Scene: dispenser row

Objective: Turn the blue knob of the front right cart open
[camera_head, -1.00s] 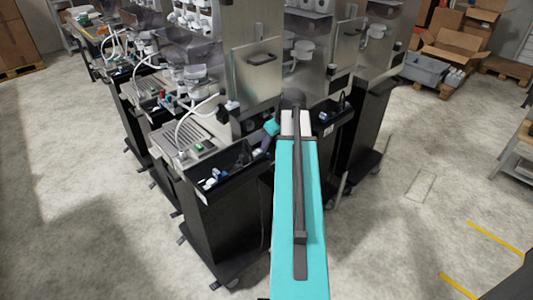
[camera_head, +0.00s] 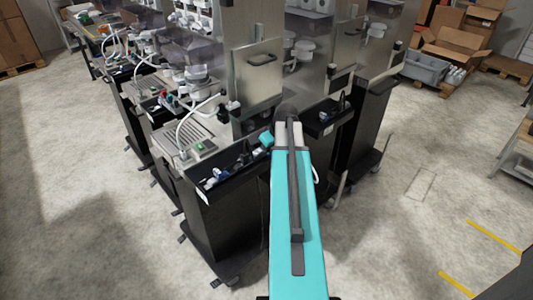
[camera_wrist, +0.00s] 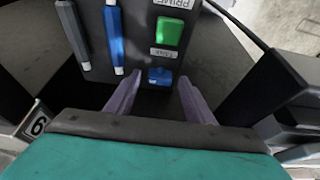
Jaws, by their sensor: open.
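The blue knob (camera_wrist: 159,76) shows in the wrist view on a dark panel, below a green switch (camera_wrist: 168,32) with a white label reading PRIME. My gripper (camera_wrist: 160,84) is open, its two purple-grey fingers on the left and right of the knob. I cannot tell whether they touch it. In the head view my gripper's teal wrist part (camera_head: 266,139) is at the front cart (camera_head: 228,215), by its black tray. The fingers and the knob are too small to make out there.
A blue stick (camera_wrist: 115,38) and a dark grey stick (camera_wrist: 71,32) lie left of the knob. A label with a 6 (camera_wrist: 38,123) is at the lower left. More carts stand behind and left; the floor (camera_head: 420,220) on the right is clear.

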